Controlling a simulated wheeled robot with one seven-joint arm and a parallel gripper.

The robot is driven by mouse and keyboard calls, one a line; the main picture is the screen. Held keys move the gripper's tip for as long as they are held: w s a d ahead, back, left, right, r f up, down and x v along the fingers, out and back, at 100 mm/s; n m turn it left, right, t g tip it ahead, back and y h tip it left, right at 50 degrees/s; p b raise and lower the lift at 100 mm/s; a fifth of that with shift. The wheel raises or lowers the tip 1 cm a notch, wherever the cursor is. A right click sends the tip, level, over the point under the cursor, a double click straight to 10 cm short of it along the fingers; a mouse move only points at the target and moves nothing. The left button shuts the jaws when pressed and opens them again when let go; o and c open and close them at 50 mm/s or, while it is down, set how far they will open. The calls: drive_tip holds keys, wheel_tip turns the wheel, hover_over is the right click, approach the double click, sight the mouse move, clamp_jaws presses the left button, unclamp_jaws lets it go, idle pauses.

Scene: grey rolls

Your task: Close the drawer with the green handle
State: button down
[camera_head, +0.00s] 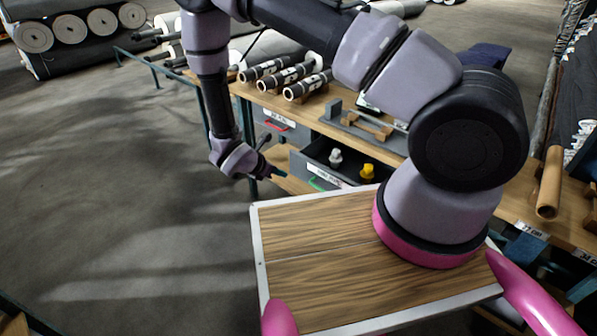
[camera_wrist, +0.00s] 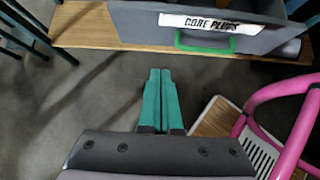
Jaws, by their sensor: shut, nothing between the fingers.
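The grey drawer (camera_head: 312,168) with the green handle (camera_head: 317,184) is pulled open under the wooden workbench. A white item (camera_head: 335,158) and a yellow item (camera_head: 367,172) stand inside it. In the wrist view, its front (camera_wrist: 262,40) carries a "CORE PLUGS" label, and the green handle (camera_wrist: 205,48) is at the top. My gripper (camera_head: 281,175) is near the drawer's front left in the head view, its tips apart from it. In the wrist view, the teal fingers (camera_wrist: 160,75) are shut together and empty, pointing towards the drawer front from below the handle.
A drawer with a red handle (camera_head: 275,125) is left of the open one. The workbench (camera_head: 318,118) above holds several rolls and tools. My own tray and base are in front. Teal rails (camera_head: 165,70) stand at the left, and open floor (camera_head: 110,190) lies beyond.

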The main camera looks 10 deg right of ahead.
sight(334, 150)
drive_tip(key=x, duration=0.8)
drive_tip(key=d+r+x, duration=0.1)
drive_tip(key=x, duration=0.3)
drive_tip(key=shift+w+d, duration=0.1)
drive_tip(key=shift+w, duration=0.4)
drive_tip(key=shift+w+d, duration=0.3)
drive_tip(key=shift+d, duration=0.1)
drive_tip(key=w+d, duration=0.3)
drive_tip(key=d, duration=0.1)
drive_tip(key=w+d, duration=0.4)
drive_tip(key=d, duration=0.1)
drive_tip(key=w+d, duration=0.3)
drive_tip(key=d, duration=0.2)
drive_tip(key=shift+w+d, duration=0.2)
drive_tip(key=shift+w+d+r, duration=0.1)
drive_tip(key=shift+w+d, duration=0.1)
drive_tip(key=shift+d, duration=0.05)
